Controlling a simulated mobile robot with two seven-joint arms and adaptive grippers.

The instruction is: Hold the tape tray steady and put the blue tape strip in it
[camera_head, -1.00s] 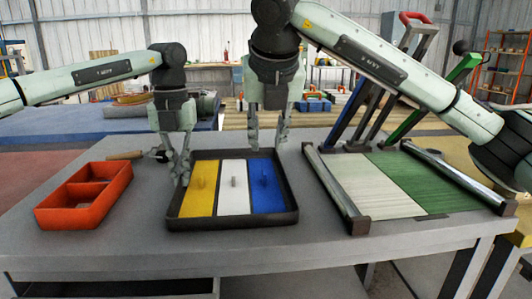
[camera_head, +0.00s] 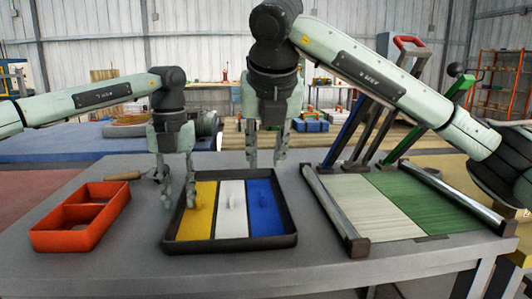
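The tape tray (camera_head: 229,243) is a dark-rimmed tray on the grey table. The blue tape strip is in the right-hand section and looks flat. My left gripper (camera_head: 178,203) is at the tray's left rim, its fingers apart, one on each side of the rim; contact is unclear. My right gripper (camera_head: 266,163) is open and empty above the back of the blue strip, apart from it.
An orange divided box (camera_head: 80,232) stands left of the tray. A wooden-handled tool (camera_head: 125,176) lies behind it. To the right is a framed fixture with a pale and green sheet (camera_head: 390,205) and upright coloured levers (camera_head: 345,130). Table in front of the tray is clear.

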